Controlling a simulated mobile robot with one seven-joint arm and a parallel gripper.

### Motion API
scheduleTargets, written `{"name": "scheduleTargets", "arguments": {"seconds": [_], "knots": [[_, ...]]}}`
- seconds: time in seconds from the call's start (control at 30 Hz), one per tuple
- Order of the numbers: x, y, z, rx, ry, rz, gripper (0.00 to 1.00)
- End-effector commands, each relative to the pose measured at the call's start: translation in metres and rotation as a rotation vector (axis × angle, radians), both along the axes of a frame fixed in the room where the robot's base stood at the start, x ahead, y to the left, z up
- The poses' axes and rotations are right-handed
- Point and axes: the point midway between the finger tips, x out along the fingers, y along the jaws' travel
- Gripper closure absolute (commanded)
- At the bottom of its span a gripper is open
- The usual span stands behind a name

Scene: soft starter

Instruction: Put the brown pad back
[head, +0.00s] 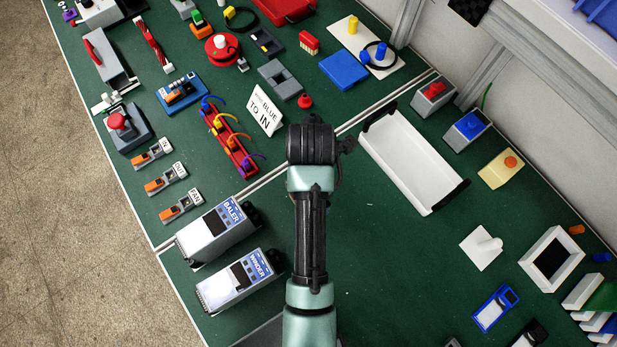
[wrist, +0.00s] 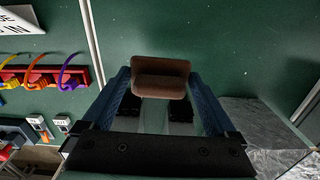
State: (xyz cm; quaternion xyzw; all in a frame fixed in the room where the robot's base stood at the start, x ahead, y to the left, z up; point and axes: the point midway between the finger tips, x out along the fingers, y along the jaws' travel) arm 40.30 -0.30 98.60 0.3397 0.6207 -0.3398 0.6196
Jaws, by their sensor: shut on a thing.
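The brown pad (wrist: 160,78) shows in the wrist view, between the fingertips of my gripper (wrist: 160,90). My gripper is shut on it, with one blue finger on each side. Green table top shows beyond the pad, and I cannot tell how high the pad is above it. In the head view my arm hides the gripper and the pad.
A white tray (head: 392,152) with black ends lies right of my arm. Left are the BLUE TO IN sign (head: 265,110), a red strip with coloured cables (head: 233,147), and the BALER (head: 215,232) and WINDER (head: 240,281) boxes.

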Motion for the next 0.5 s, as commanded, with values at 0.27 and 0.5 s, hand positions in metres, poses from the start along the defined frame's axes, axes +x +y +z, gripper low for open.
{"name": "scheduleTargets", "arguments": {"seconds": [0.27,0.5], "knots": [[-0.002,-0.001,-0.034,-0.001,0.005,0.063,0.52],[-0.001,0.0,-0.062,-0.001,0.002,0.061,0.52]]}}
